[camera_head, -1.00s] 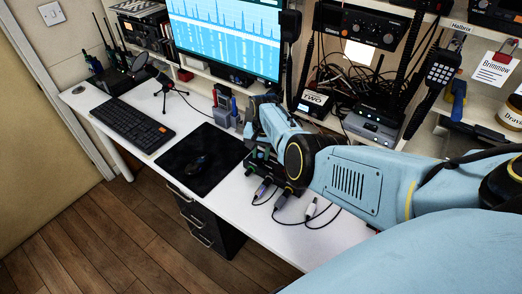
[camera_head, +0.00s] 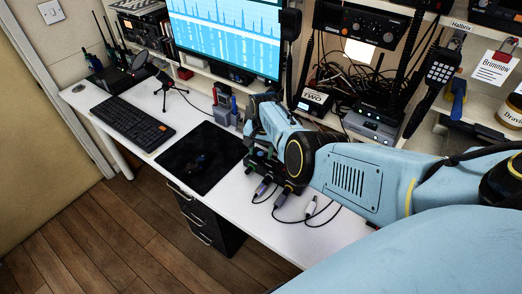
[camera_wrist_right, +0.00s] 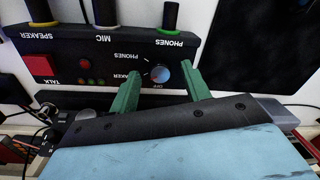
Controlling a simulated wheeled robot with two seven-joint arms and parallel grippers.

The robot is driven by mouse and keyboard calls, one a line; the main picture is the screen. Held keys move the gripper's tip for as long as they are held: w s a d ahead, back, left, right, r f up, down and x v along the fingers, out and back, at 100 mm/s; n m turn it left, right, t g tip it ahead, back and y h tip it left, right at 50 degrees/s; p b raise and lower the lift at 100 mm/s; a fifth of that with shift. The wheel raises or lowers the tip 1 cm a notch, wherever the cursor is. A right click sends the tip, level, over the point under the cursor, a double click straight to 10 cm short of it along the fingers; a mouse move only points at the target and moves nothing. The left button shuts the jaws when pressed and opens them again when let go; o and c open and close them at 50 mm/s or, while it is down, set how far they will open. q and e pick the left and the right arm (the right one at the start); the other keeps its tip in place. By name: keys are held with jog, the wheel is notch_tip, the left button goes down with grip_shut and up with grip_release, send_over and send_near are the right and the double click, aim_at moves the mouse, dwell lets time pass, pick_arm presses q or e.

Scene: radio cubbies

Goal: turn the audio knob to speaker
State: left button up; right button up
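The audio knob (camera_wrist_right: 160,75), grey-blue and round, sits on a dark control box (camera_wrist_right: 60,48) that appears upside down in the right wrist view. My right gripper (camera_wrist_right: 161,80) is open, with one green finger on each side of the knob and visible gaps between. In the head view my right arm (camera_head: 350,178) reaches in from the right and hides most of the box (camera_head: 262,168). My left gripper is not in view.
The box has a red TALK button (camera_wrist_right: 38,66) and several plugs along one edge. Cables (camera_head: 310,210) run over the white desk (camera_head: 250,215). A mouse mat (camera_head: 190,172), keyboard (camera_head: 132,123) and monitor (camera_head: 225,40) are to the left; radio shelves stand behind.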

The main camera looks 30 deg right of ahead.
aim_at(263, 154)
notch_tip(263, 154, up, 13)
jog(key=p, duration=0.5)
jog(key=shift+s+d+r, duration=0.2)
jog(key=shift+s+d, duration=0.05)
jog(key=shift+s, duration=0.05)
